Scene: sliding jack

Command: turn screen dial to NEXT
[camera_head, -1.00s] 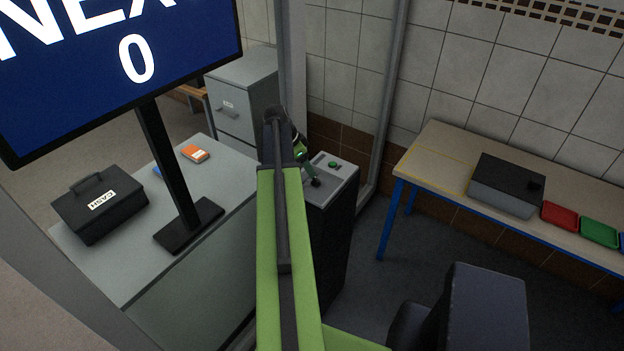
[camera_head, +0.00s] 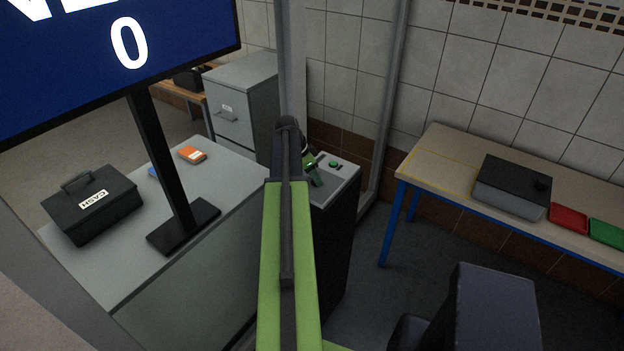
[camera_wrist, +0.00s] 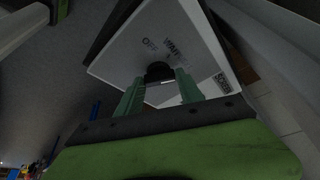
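The black screen dial (camera_wrist: 158,72) stands on a pale panel (camera_wrist: 115,65) in the wrist view. Labels reading OFF and, apparently, WAIT are printed beyond it, and a SCREEN tag (camera_wrist: 222,83) is at the right. I cannot read the dial's setting. My gripper (camera_wrist: 159,77) is open, its green fingers on either side of the dial; I cannot tell whether they touch it. In the head view my gripper (camera_head: 315,172) is over the panel top of a dark pedestal (camera_head: 333,235) and hides the dial.
A large blue screen (camera_head: 110,75) showing 0 stands on the grey desk (camera_head: 110,270) with a black cash box (camera_head: 92,204). A metal post (camera_head: 384,120) rises behind the pedestal. A table (camera_head: 435,165) with trays and a dark chair (camera_head: 490,310) are at right.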

